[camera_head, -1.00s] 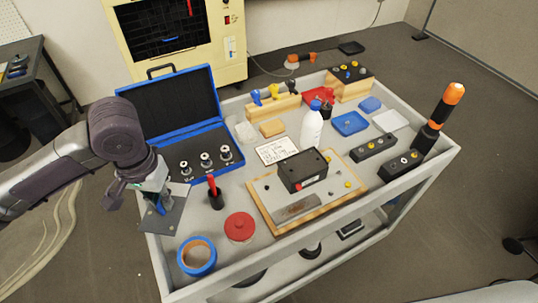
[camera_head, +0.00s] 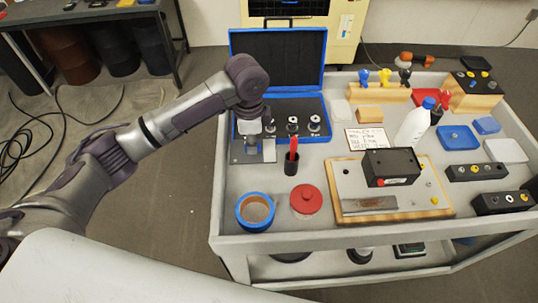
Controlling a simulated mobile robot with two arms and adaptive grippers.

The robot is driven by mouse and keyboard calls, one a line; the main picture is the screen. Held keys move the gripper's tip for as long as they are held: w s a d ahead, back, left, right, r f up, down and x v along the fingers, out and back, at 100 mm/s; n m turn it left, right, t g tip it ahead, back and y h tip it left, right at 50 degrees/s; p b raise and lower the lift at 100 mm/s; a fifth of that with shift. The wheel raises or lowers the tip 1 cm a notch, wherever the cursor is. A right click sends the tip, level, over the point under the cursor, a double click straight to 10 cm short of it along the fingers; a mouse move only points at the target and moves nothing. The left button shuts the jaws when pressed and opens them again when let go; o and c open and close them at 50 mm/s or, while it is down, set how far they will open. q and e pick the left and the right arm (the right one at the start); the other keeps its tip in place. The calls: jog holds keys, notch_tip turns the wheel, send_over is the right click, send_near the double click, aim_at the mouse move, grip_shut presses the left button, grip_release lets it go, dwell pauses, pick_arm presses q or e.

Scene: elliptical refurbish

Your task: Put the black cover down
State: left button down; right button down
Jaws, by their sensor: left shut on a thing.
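My left gripper (camera_head: 253,138) is over the left part of the cart top, at the front left corner of the open blue case. I cannot tell whether the cover touches the cart top. A black box (camera_head: 391,167) sits on the wood-edged board (camera_head: 350,186) to the right. My right gripper is not in view.
The blue case (camera_head: 318,128) stands open behind the gripper.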

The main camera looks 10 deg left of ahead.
pick_arm(q)
send_over(254, 169)
notch_tip(254, 169, down, 5)
jog(key=shift+r, duration=0.2)
jog(key=shift+f, duration=1.75)
jog(key=c, duration=1.2)
grip_release()
jog(key=shift+f, duration=0.15)
notch_tip(254, 169, up, 12)
jog(key=shift+r, duration=0.2)
